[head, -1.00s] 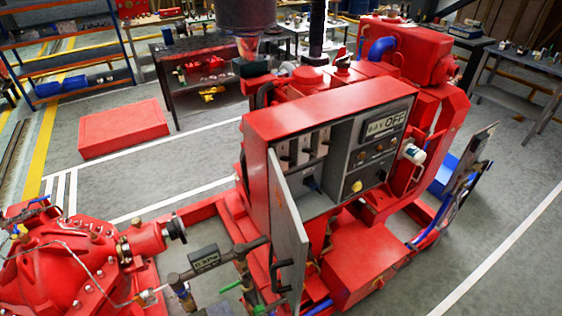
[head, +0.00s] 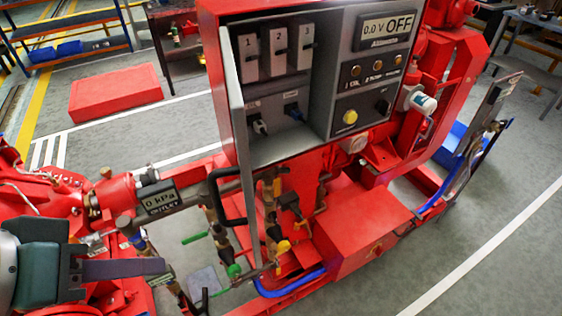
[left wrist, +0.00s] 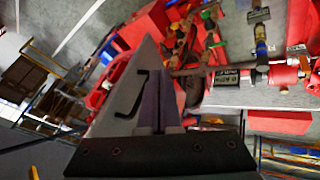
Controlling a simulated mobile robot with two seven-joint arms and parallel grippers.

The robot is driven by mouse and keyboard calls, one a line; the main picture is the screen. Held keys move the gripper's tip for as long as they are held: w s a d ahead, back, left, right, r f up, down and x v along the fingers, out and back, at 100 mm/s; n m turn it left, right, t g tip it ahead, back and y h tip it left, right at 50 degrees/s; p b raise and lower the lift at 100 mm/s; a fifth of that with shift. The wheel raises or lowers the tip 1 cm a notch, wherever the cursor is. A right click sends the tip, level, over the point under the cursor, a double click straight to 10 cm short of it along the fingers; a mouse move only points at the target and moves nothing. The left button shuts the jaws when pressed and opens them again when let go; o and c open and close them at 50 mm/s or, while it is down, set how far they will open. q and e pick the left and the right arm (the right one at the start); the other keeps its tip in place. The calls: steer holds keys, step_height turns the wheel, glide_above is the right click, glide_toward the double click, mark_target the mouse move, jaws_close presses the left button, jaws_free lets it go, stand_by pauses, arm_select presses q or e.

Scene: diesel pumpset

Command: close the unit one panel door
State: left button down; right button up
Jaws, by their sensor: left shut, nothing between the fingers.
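The unit one panel door (head: 238,125) is a grey door standing open at the left side of the red control cabinet (head: 212,75). It shows nearly edge-on in the head view, with a black handle (head: 226,207) low on it. In the left wrist view the door (left wrist: 108,118) is a pale grey panel with its black handle (left wrist: 133,95), behind the fingers. My left gripper (head: 150,268) is shut and empty at the lower left, left of the door and apart from the handle in the head view. My right gripper is not in view.
The cabinet's open front shows switches numbered 1 to 3 (head: 278,50) and an OFF display (head: 385,30). Pipework with a kPa gauge (head: 160,198) lies between my left gripper and the door. A red box (head: 115,92) stands on the floor behind.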

arm_select(q)
steer(key=d+r+x, duration=0.1)
steer(key=d+x, duration=0.2)
steer(key=x, duration=1.1)
steer(key=shift+w+n+b, duration=0.35)
steer(key=shift+n, duration=0.05)
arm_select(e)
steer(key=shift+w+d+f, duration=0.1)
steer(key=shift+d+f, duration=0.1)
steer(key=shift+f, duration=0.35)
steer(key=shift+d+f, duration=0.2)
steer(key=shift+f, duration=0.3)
arm_select(q)
steer(key=shift+r, duration=0.1)
